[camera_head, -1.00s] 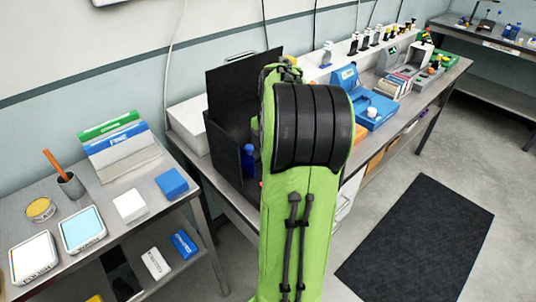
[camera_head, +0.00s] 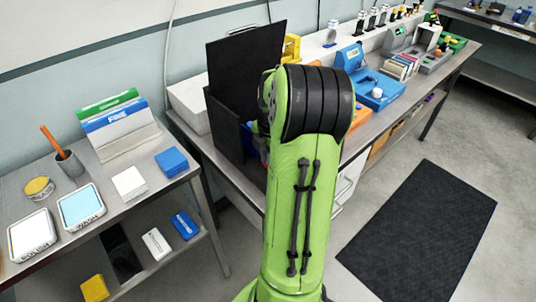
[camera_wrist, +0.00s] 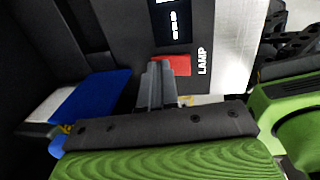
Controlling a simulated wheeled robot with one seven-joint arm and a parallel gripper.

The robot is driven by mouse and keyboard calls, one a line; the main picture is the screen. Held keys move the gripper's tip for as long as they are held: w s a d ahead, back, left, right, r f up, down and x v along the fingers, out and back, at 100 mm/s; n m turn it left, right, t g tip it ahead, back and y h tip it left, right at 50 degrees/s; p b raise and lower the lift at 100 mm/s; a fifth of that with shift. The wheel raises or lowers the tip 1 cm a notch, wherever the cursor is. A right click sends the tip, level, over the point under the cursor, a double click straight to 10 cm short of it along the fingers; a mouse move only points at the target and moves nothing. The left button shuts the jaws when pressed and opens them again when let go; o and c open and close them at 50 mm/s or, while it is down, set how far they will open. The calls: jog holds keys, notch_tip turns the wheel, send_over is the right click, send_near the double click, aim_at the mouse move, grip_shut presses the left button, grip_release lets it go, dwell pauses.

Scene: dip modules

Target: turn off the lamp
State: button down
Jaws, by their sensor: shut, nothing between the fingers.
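In the wrist view a red button (camera_wrist: 178,65) sits on a grey panel (camera_wrist: 203,25) beside the printed word LAMP. A dark display (camera_wrist: 171,22) with white characters is above it in the picture. My gripper (camera_wrist: 158,68) is shut and empty, with its fingertips at the left part of the red button, partly covering it. I cannot tell whether the tips touch it. In the head view a black box with a raised black lid (camera_head: 245,75) stands on the bench, and my green arm hides the gripper and the panel.
A blue block with a white end (camera_wrist: 90,100) lies left of the fingers in the wrist view. The bench (camera_head: 190,135) holds a blue device (camera_head: 375,90) to the right. A side table (camera_head: 120,225) with trays stands left. A black mat (camera_head: 425,235) lies on clear floor.

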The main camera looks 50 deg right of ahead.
jog(key=shift+s+a+f, duration=0.1)
jog(key=shift+s, duration=0.05)
jog(key=shift+s+a, duration=0.1)
jog(key=shift+s, duration=0.6)
jog(key=shift+w+r, duration=0.1)
jog(key=shift+r, duration=0.1)
